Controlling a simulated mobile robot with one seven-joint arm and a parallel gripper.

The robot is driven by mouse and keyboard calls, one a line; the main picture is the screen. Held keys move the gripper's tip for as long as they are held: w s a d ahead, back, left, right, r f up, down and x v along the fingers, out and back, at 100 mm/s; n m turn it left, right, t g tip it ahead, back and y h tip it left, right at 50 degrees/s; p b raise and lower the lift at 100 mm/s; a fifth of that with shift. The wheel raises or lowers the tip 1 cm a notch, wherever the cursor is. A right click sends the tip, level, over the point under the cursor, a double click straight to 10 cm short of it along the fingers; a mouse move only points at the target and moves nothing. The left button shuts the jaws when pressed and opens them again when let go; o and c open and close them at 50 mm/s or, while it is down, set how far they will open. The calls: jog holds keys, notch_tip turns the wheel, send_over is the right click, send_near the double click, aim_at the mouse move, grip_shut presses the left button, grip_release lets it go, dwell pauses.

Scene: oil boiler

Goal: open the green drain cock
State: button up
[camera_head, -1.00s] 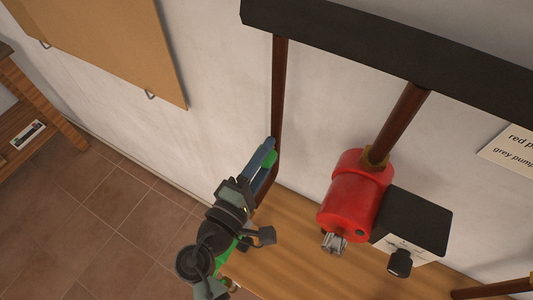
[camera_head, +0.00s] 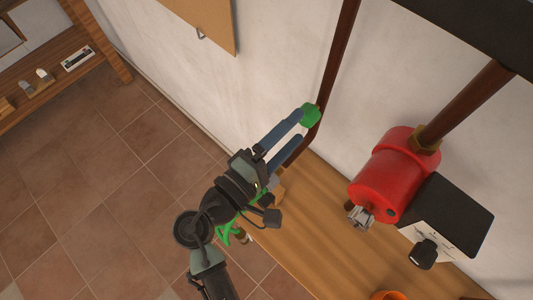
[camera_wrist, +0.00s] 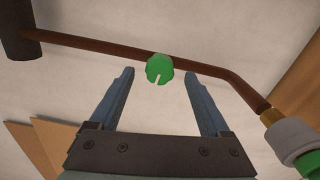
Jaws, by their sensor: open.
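A green knob (camera_head: 311,115) sits on the dark brown pipe by the wall. In the wrist view my gripper (camera_wrist: 160,74) has one finger on each side of the knob, with gaps; contact does not show. A second green part (camera_wrist: 308,165) is cut off at the lower right of the wrist view. I cannot tell which green part is the drain cock.
A red pump (camera_head: 387,178) hangs on a thicker pipe (camera_head: 470,103) to the right, beside a black box (camera_head: 450,213). A wooden bench top (camera_head: 310,225) lies below. The tiled floor (camera_head: 110,200) at left is clear.

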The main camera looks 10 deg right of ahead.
jog(key=b+v, duration=0.1)
jog(key=v, duration=0.7)
jog(key=shift+b, duration=0.4)
